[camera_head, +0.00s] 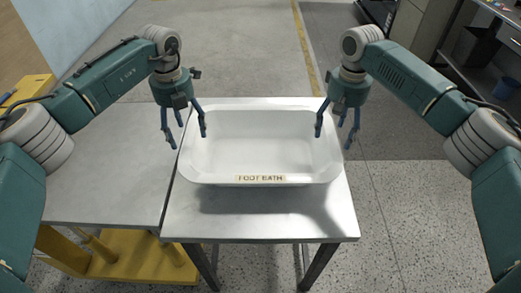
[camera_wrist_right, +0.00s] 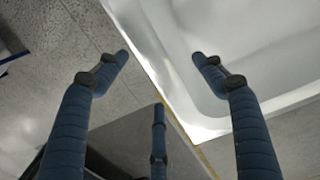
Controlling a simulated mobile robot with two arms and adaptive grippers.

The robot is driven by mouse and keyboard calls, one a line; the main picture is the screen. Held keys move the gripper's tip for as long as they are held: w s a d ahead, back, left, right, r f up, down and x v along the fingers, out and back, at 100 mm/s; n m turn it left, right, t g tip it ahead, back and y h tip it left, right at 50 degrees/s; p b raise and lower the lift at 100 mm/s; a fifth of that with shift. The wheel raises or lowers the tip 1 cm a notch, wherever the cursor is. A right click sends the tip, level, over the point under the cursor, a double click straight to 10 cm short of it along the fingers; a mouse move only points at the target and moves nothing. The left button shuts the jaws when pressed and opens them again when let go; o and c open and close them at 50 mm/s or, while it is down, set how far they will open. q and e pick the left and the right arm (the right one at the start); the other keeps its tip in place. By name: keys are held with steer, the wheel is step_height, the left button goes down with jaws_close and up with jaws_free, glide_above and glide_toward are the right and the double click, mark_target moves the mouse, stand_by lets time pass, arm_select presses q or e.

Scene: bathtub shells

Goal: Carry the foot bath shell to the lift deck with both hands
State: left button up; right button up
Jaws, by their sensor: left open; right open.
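The white foot bath shell (camera_head: 262,150), labelled "FOOT BATH" on its near side, rests on a light-topped table. My left gripper (camera_head: 184,135) is open above the shell's left rim, one finger outside and others towards the inside. My right gripper (camera_head: 335,130) is open at the shell's right rim. In the right wrist view my right gripper (camera_wrist_right: 160,60) has its fingers spread on either side of the shell's rim (camera_wrist_right: 150,55); contact is not visible. Neither gripper holds the shell.
The shell stands on a table (camera_head: 265,222). A grey deck (camera_head: 105,180) on a yellow base (camera_head: 120,262) adjoins it on the left. Open speckled floor (camera_head: 405,215) lies to the right. Shelving with a dark bin (camera_head: 474,46) stands at the back right.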

mark_target(187, 138)
arm_select(q)
steer(key=shift+f, duration=1.85)
arm_select(e)
steer(key=shift+w+f, duration=0.1)
steer(key=shift+f, duration=1.75)
arm_select(q)
steer(key=shift+c, duration=0.5)
arm_select(e)
steer(key=shift+c, duration=0.5)
arm_select(q)
jaws_close()
arm_select(e)
jaws_close()
arm_select(q)
steer(key=shift+r, duration=0.1)
arm_select(e)
steer(key=shift+r, duration=0.1)
